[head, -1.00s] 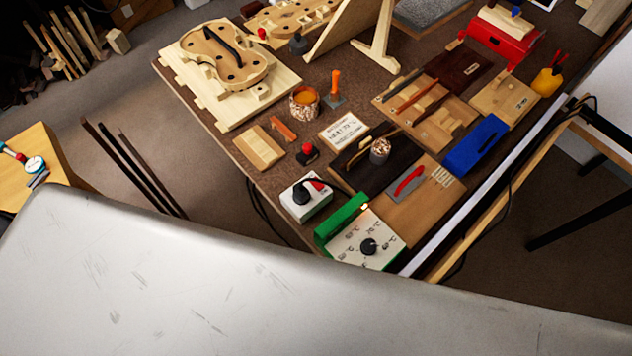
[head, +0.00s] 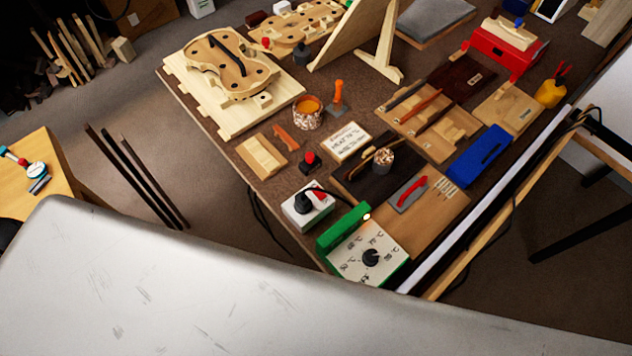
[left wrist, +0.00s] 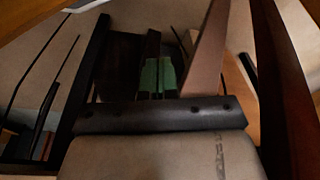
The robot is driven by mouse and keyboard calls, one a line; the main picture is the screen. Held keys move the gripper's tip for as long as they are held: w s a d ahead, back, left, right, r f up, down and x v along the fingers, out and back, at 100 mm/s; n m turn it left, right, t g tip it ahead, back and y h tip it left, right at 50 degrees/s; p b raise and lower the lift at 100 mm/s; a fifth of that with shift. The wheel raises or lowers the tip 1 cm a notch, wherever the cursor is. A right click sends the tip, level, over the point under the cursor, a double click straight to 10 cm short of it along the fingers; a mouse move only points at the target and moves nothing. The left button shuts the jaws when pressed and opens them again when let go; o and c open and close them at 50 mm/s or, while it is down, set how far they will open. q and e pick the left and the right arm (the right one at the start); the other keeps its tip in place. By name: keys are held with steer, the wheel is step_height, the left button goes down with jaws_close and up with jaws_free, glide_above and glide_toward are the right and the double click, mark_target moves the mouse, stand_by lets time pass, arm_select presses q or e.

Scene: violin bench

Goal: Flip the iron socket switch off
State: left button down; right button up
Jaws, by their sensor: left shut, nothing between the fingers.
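The iron socket (head: 300,215) is a white box near the front left edge of the bench, with a black plug in it. A red switch (head: 320,194) shows on its right side, beside the plug; its exact tilt is too small to tell. In the left wrist view my left gripper (left wrist: 158,76) is shut and empty, with green pads at its fingertips. It is among dark bars and edges, and no socket can be made out there. Neither gripper shows in the head view.
A green and white temperature box (head: 368,255) with a black dial stands right of the socket. A red-knobbed black piece (head: 310,162) lies behind it. A dark cable runs from the plug. The bench (head: 215,128) is crowded with tools, wood pieces and a violin body (head: 232,68).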

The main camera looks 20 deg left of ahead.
arm_select(q)
steer(key=w+d+r+m+t+h, duration=0.1)
steer(key=w+d+r, duration=0.15)
steer(key=r, duration=0.65)
steer(key=w+d+r+m+b, duration=0.15)
steer(key=w+r, duration=0.25)
steer(key=r, duration=0.4)
steer(key=w+d+r+m+t+h+p, duration=0.1)
steer(key=w+d+r, duration=0.15)
steer(key=r, duration=0.65)
steer(key=w+d+r+m+g+h, duration=0.2)
steer(key=w+d+r+m, duration=0.4)
steer(key=m, duration=0.4)
step_height(320, 180, up, 3)
steer(key=m+g+y, duration=0.2)
steer(key=m+g, duration=0.2)
steer(key=m, duration=0.5)
glide_above(317, 191)
steer(key=w+a, duration=0.2)
steer(key=shift+s+f, duration=0.2)
steer(key=shift+f, duration=0.1)
steer(key=x, duration=0.4)
steer(key=p+x, duration=0.1)
steer(key=x, duration=0.3)
steer(key=w+p+x, duration=0.1)
steer(key=x, duration=0.3)
steer(key=shift+a+f, duration=0.3)
steer(key=shift+f, duration=0.05)
steer(key=shift+a+f, duration=0.1)
steer(key=shift+f, duration=0.55)
